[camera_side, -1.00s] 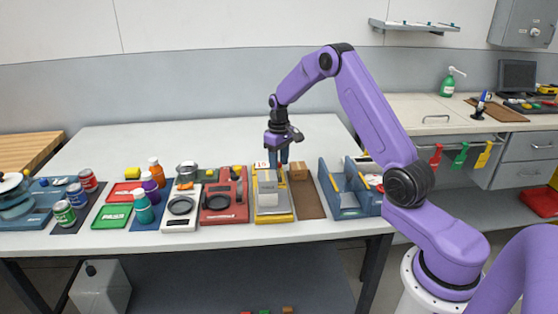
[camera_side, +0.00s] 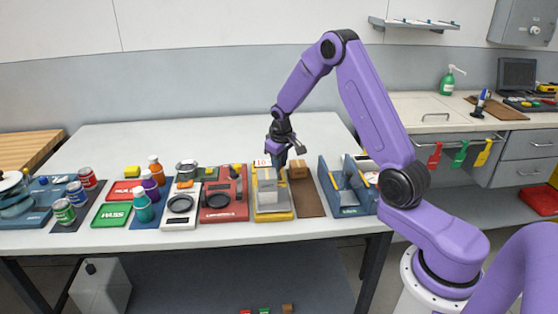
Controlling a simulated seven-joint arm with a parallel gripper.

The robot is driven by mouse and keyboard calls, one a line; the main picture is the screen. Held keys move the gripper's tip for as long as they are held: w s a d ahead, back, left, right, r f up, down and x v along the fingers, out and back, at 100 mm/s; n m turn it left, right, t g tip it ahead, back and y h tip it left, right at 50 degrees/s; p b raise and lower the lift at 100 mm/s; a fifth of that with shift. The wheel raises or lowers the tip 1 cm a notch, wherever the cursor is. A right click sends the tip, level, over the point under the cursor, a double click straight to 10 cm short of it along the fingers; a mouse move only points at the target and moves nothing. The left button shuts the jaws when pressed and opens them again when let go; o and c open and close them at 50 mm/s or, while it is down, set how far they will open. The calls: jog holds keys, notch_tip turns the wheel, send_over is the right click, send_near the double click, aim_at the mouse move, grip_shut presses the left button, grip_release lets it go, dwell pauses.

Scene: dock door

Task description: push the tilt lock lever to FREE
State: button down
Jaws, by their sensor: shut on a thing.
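A yellow fixture (camera_side: 273,215) stands near the table's front edge, with an upright grey block (camera_side: 267,184) on it and a small white number label (camera_side: 262,162) at its back. My gripper (camera_side: 281,161) is down at the back right of this fixture, just behind the grey block. Its dark fingers are shut on a small part there, which seems to be the tilt lock lever; the fingers and the block hide most of it. I cannot read a FREE mark or the lever's position.
A blue tray (camera_side: 347,209) lies further right. A red unit (camera_side: 225,212) is close on the left. The table behind is clear.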

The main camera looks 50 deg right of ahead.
jog(key=shift+s+a+f, duration=0.15)
jog(key=shift+s+a, duration=0.2)
jog(key=shift+s, duration=0.05)
jog(key=c, duration=1)
grip_release()
jog(key=shift+r, duration=0.35)
jog(key=v, duration=1.6)
jog(key=shift+r, duration=0.4)
